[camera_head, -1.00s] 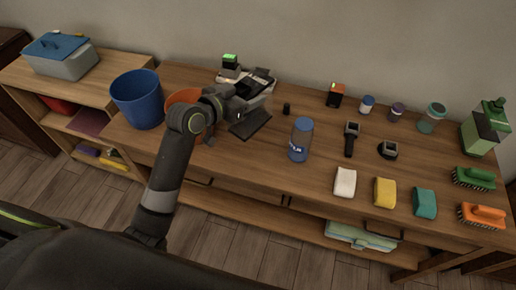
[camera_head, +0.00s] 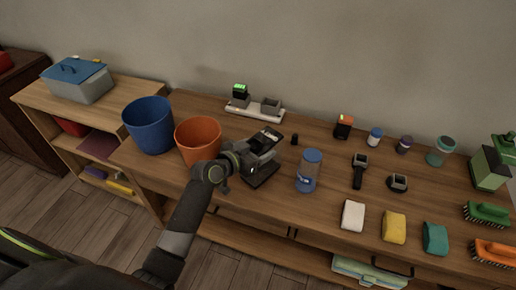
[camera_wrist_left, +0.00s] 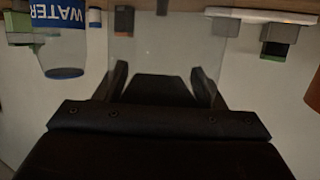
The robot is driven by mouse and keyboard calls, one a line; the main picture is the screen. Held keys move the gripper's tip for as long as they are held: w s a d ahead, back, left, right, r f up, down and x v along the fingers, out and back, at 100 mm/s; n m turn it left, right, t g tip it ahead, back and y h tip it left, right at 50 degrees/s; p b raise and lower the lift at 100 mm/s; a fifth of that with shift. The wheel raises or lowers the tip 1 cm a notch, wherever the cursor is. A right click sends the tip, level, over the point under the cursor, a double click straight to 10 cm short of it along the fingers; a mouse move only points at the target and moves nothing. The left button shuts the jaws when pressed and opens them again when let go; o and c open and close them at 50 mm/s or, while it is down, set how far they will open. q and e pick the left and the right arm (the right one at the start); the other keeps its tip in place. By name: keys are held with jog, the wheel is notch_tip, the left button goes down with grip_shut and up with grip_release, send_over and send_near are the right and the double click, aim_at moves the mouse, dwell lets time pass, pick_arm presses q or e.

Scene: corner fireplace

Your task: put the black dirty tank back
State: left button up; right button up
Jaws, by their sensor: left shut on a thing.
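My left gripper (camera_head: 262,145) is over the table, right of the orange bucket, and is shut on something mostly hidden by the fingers. A dark, boxy thing (camera_head: 262,176), which looks like the black dirty tank, shows just below the gripper. I cannot tell whether it touches the table. In the left wrist view the fingers (camera_wrist_left: 162,80) stand on either side of a pale see-through panel (camera_wrist_left: 165,55). My right gripper is not in view.
A blue bucket (camera_head: 150,126) and the orange bucket (camera_head: 198,138) stand left. A white dock (camera_head: 254,109) with small blocks is behind the gripper. A water bottle (camera_head: 308,172) stands right, close by. Cloths (camera_head: 394,228) and brushes lie farther right.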

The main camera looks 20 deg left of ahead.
pick_arm(q)
jog(key=shift+f, duration=0.1)
jog(key=o, duration=1.5)
jog(key=shift+r, duration=0.25)
jog(key=shift+s+a, duration=0.1)
jog(key=shift+s, duration=0.2)
jog(key=b+v, duration=0.1)
jog(key=v, duration=1)
jog(key=shift+s+a+r, duration=0.1)
jog(key=shift+s, duration=0.1)
